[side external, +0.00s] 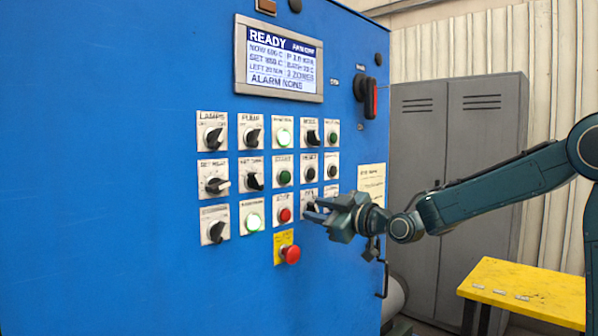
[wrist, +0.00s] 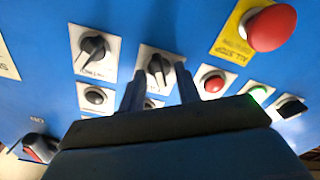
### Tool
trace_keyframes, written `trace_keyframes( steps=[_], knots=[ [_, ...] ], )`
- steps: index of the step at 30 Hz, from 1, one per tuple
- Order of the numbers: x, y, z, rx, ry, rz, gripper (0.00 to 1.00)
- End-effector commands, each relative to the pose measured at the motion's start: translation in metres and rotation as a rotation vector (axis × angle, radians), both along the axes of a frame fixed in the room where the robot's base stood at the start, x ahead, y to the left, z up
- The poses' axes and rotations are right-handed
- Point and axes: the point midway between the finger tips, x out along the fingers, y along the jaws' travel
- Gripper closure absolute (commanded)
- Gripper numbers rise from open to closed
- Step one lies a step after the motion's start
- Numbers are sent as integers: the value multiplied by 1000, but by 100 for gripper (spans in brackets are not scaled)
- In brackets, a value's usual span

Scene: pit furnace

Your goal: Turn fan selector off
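The fan selector (side external: 309,203) is a black knob on a white plate in the third row of the blue panel, right of a red button. In the wrist view the knob (wrist: 157,68) shows between my fingertips, partly framed by them. My gripper (side external: 313,210) reaches in from the right, close to the panel. In the wrist view my gripper (wrist: 160,78) has its two dark fingers apart, one on each side of the knob, with gaps visible. Contact cannot be told. The knob's setting is too small to read. The display (side external: 279,60) reads READY; its small fan text is unclear.
The red button (wrist: 212,82) is close beside one finger, and another black knob (wrist: 93,46) is on the other side. A red emergency stop (side external: 290,254) on a yellow plate juts out below. Grey lockers (side external: 460,120) and a yellow table (side external: 530,285) stand to the right.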

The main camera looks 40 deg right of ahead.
Motion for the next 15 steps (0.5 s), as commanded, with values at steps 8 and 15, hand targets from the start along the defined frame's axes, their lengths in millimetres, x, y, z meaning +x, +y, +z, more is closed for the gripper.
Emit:
trace_keyframes(
  steps=[8, 15],
  knots=[
    [-16, -1, 1, 0, -1, -2, 67],
    [-45, -1, 1, -1, -2, -3, 67]
  ],
)
